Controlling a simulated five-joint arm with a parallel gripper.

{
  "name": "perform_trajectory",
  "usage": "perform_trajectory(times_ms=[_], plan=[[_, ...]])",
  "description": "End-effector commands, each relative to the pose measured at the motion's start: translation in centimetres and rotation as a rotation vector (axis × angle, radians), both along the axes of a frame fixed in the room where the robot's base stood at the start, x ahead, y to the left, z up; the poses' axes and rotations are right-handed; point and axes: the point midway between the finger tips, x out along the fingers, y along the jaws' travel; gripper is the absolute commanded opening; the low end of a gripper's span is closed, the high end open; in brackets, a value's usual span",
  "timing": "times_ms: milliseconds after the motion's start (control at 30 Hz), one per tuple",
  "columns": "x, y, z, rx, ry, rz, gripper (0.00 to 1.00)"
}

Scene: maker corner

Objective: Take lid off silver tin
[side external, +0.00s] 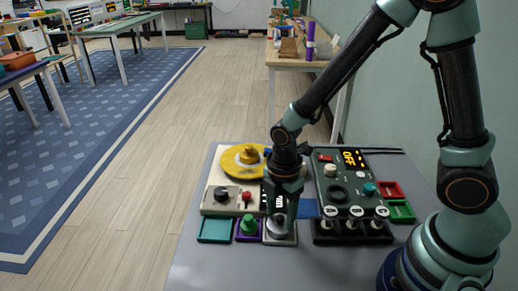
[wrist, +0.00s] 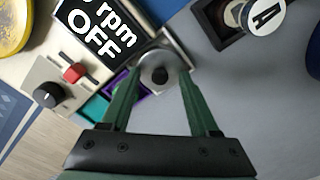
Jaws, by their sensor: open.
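The silver tin (wrist: 147,73) shows in the wrist view as a round silver top with a small dark knob (wrist: 160,75), inside a square grey tray. In the side external view the silver tin (side external: 278,231) stands at the front of the bench, partly hidden by my gripper. My gripper (wrist: 160,84) is open, its two green fingers to the left and right of the knob, with nothing held. Its fingertips (side external: 291,212) are over or just beside the tin; their height above it is hard to tell.
A purple tray with a green knobbed piece (side external: 248,226) and a teal tray (side external: 215,230) stand left of the tin. Stamps with lettered tops (side external: 356,213) stand to the right. Behind are a yellow disc (side external: 240,164) and a control panel (side external: 340,160). The bench front (side external: 240,270) is clear.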

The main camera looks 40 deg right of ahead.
Motion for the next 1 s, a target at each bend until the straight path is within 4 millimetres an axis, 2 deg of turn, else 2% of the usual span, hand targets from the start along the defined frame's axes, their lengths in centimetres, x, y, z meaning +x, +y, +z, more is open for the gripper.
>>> perform_trajectory(times_ms=[167,200,267,300,367,767,1000], plan=[[0.0,0.0,0.0,0.0,-0.001,0.0,0.61],[0.0,0.0,0.0,0.0,-0.001,0.0,0.58],[0.0,0.0,0.0,0.0,-0.001,0.0,0.35],[0.0,0.0,0.0,0.0,-0.001,0.0,0.19],[0.0,0.0,0.0,0.0,-0.001,0.0,0.0],[0.0,0.0,0.2,0.0,-0.001,0.0,0.0],[0.1,0.1,2.1,0.001,-0.005,0.0,0.0]])
